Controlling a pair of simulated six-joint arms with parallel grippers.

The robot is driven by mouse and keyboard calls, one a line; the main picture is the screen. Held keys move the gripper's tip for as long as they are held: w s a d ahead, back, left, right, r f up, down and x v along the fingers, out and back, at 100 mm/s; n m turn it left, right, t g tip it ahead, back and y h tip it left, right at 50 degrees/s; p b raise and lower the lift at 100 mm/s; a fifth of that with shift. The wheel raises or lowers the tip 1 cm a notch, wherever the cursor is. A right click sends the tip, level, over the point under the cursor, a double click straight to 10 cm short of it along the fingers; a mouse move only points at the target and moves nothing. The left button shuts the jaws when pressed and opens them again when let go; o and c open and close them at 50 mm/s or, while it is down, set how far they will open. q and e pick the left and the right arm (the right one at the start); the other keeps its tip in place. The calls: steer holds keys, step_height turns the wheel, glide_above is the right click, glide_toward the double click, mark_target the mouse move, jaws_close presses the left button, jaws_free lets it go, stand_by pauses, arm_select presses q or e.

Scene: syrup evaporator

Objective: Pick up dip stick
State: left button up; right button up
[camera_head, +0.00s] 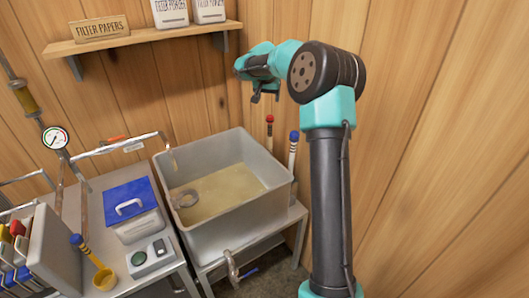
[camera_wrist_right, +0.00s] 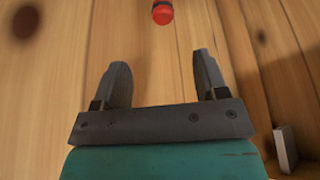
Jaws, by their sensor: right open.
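A stick with a red knob (camera_head: 270,119) stands upright at the back right of the grey evaporator pan. A pale stick with a blue knob (camera_head: 293,136) and dark bands stands just right of it. I cannot tell for certain which is the dip stick. My right gripper (camera_head: 262,97) hangs above the red knob, apart from it. In the right wrist view my right gripper (camera_wrist_right: 160,68) is open and empty, and the red knob (camera_wrist_right: 162,13) shows beyond the fingertips, near the top edge. My left gripper is not in view.
The grey pan (camera_head: 283,190) holds pale yellow liquid. A blue-lidded box (camera_head: 129,201), a gauge (camera_head: 55,138) and a yellow ladle (camera_head: 104,279) are at the left. A shelf (camera_head: 150,36) with a "FILTER PAPERS" sign is on the wooden wall. The wall is close behind the sticks.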

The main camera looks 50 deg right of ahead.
mark_target(270, 122)
steer(key=shift+f, duration=0.15)
steer(key=x, duration=1.2)
steer(key=shift+a, duration=0.1)
steer(key=shift+w+f, duration=0.1)
steer(key=shift+f, duration=0.05)
steer(key=shift+x, duration=2.5)
steer(key=shift+a, duration=0.1)
steer(key=shift+c, duration=0.4)
jaws_close()
